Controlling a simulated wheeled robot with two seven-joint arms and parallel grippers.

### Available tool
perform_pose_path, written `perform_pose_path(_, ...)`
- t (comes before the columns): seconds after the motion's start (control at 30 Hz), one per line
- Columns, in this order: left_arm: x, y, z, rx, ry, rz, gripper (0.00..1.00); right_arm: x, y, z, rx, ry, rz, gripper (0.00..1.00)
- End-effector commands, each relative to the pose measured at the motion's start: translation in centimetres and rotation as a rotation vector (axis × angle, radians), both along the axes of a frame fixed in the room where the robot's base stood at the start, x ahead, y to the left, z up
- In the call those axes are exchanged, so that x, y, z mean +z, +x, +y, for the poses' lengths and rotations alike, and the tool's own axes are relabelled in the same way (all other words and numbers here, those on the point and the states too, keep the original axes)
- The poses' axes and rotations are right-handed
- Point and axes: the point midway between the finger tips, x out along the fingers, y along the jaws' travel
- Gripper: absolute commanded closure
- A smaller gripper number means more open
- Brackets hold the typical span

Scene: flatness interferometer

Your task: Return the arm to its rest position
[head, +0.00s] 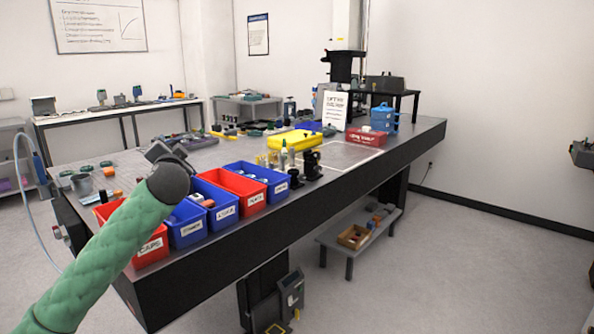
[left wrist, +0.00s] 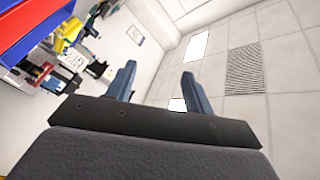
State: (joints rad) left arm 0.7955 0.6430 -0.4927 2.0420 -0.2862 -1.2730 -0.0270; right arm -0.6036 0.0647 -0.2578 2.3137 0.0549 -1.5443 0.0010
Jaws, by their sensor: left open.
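My left arm, in a green quilted sleeve, comes in from the lower left in the head view. It ends in a dark wrist with my left gripper (head: 162,152) above the left end of the optical table (head: 300,215), close to the labelled bins. In the left wrist view the left gripper (left wrist: 158,88) has its two blue-grey fingers well apart, with nothing between them. They point toward the wall and ceiling. My right gripper is not in view.
Red bins (head: 240,187) and blue bins (head: 221,210) line the table's front edge beside my wrist. Black posts (head: 311,166) and a yellow case (head: 295,140) stand farther right. A low shelf (head: 350,240) sits below. The floor in front is clear.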

Motion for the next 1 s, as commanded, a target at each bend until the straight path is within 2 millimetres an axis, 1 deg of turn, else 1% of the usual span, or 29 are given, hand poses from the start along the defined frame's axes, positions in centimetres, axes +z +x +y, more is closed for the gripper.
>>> perform_pose_path(0.03,-2.5,-0.9,-1.1,-0.011,-0.055,0.054,0.48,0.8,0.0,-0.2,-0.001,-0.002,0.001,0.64)
perform_pose_path(0.07,-3.8,-1.5,-1.7,-0.015,-0.085,0.084,0.48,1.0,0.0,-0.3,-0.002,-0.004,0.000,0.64)
perform_pose_path(0.1,-5.6,-2.2,-2.3,-0.021,-0.122,0.125,0.48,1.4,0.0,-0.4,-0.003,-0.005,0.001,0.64)
perform_pose_path(0.17,-8.2,-3.4,-3.4,-0.031,-0.173,0.186,0.48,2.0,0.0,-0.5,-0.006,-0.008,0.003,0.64)
perform_pose_path(0.2,-9.8,-4.3,-4.0,-0.035,-0.205,0.223,0.48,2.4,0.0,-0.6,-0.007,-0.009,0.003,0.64)
perform_pose_path(0.27,-12.2,-5.6,-5.1,-0.046,-0.248,0.281,0.48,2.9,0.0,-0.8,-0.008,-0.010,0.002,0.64)
perform_pose_path(0.3,-13.7,-6.5,-5.7,-0.054,-0.275,0.318,0.48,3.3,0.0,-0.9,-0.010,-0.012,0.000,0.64)
perform_pose_path(0.37,-15.8,-8.0,-6.7,-0.065,-0.312,0.370,0.48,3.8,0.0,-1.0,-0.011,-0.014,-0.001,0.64)
perform_pose_path(0.4,-17.3,-8.9,-7.3,-0.072,-0.335,0.405,0.48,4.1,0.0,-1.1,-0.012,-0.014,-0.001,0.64)
perform_pose_path(0.6,-23.3,-13.9,-10.2,-0.117,-0.443,0.551,0.48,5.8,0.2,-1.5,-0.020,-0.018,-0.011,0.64)
perform_pose_path(0.7,-25.8,-16.3,-11.5,-0.141,-0.495,0.607,0.48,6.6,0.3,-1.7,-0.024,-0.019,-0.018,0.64)
perform_pose_path(0.9,-30.3,-21.2,-13.6,-0.176,-0.593,0.701,0.48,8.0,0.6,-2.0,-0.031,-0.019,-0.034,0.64)
perform_pose_path(1.0,-32.4,-23.6,-14.4,-0.180,-0.640,0.746,0.48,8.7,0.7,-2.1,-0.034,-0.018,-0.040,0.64)
